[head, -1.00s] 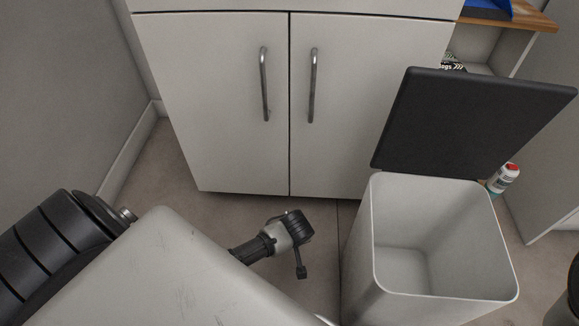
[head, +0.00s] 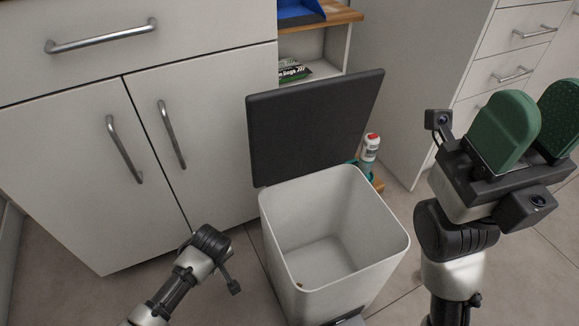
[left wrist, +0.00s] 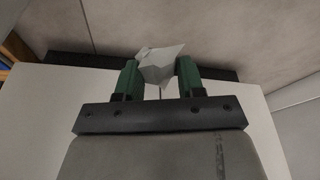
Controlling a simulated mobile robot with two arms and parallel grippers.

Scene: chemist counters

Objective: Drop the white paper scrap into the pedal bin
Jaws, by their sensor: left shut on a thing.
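The white paper scrap (left wrist: 160,64) is crumpled and held between the green fingers of my left gripper (left wrist: 158,78), seen in the left wrist view. In the head view my left arm comes in at the lower left, beside the bin's left side; its fingers and the scrap cannot be made out there. The pedal bin (head: 384,262) is a pale square bin with its dark lid (head: 312,125) raised at the back. Its inside is visible, with a small brown speck near the front left rim. My right gripper (head: 540,98) is raised at the right, open and empty.
A white cabinet (head: 75,170) with bar handles stands left of the bin. Behind the lid is a shelf unit with a blue tray (head: 298,10). A white bottle with a red cap (head: 370,148) stands behind the bin. Drawers (head: 510,60) are at the right.

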